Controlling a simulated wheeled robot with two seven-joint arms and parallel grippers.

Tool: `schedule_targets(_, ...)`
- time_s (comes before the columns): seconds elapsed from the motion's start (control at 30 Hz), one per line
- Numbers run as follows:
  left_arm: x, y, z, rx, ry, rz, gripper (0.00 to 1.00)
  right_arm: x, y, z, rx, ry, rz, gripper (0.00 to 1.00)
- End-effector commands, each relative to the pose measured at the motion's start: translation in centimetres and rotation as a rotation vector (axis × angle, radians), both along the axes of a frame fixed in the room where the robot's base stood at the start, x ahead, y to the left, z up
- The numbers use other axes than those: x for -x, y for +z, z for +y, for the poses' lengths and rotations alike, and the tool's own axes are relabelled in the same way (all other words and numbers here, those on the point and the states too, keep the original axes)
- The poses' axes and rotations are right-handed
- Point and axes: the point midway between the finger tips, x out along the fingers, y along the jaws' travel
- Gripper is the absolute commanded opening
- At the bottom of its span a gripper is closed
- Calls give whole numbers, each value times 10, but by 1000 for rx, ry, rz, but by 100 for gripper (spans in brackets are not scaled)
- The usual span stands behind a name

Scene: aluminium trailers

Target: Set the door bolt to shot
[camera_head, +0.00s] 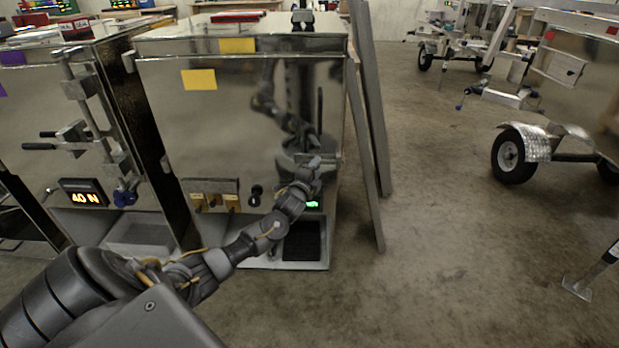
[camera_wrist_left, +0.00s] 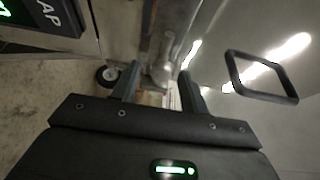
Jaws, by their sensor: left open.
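The door (camera_head: 240,120) is the tall, mirror-like front of the middle metal cabinet. My left arm reaches across it, and my left gripper (camera_head: 318,168) is near the door's right edge, below a narrow dark upright handle (camera_head: 320,108). In the left wrist view the gripper (camera_wrist_left: 158,88) is open, its two dark fingers apart. A blurred metal rod-like piece (camera_wrist_left: 163,72), perhaps the bolt, shows beyond and between the fingertips. I cannot tell whether it touches them or how far it is slid. A black rectangular loop handle (camera_wrist_left: 262,78) stands right of the fingers. My right gripper is not in view.
A second cabinet with clamps and a lit display (camera_head: 84,192) stands at left. Grey panels (camera_head: 370,130) lean along the door cabinet's right side. A small green light (camera_head: 312,204) glows below the gripper. Floor (camera_head: 450,240) is open at right, before a trailer wheel (camera_head: 512,155).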

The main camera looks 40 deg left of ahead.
Motion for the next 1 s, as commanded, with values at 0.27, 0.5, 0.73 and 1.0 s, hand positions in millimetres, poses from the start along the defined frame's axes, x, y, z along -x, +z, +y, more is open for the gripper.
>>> schedule_targets(0.27, 55, 1, -14, 1, -1, 1, 44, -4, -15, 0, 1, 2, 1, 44)
schedule_targets(0.5, 81, 0, -21, 1, -1, 0, 44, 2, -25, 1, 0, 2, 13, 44)
schedule_targets(0.73, 85, 1, -23, 1, -1, -1, 44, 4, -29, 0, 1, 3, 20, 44)
schedule_targets(1.0, 85, 1, -22, 1, -1, -1, 44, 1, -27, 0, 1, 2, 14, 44)
